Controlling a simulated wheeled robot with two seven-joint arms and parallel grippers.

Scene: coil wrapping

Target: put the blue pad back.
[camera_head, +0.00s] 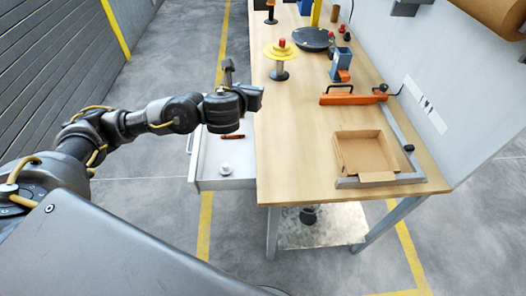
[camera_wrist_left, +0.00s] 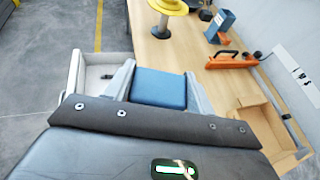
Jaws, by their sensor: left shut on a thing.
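The blue pad (camera_wrist_left: 160,88) sits between the two grey fingers of my left gripper (camera_wrist_left: 158,78) in the left wrist view. The gripper is shut on it. In the head view my left gripper (camera_head: 246,96) is above the table's left edge, near the open drawer; the pad cannot be made out there. An open light grey drawer (camera_head: 197,172) sticks out from the table's left side, below my left wrist. A brown-red item (camera_head: 233,136) and a small pale round item (camera_head: 226,169) lie in it. My right gripper is in neither view.
The wooden table (camera_head: 290,165) has free room at its near middle. An open cardboard box (camera_head: 340,155) stands at the right with a grey bar along it. An orange tool (camera_head: 352,98), a blue device (camera_head: 340,62) and a yellow spool (camera_head: 281,51) stand farther back.

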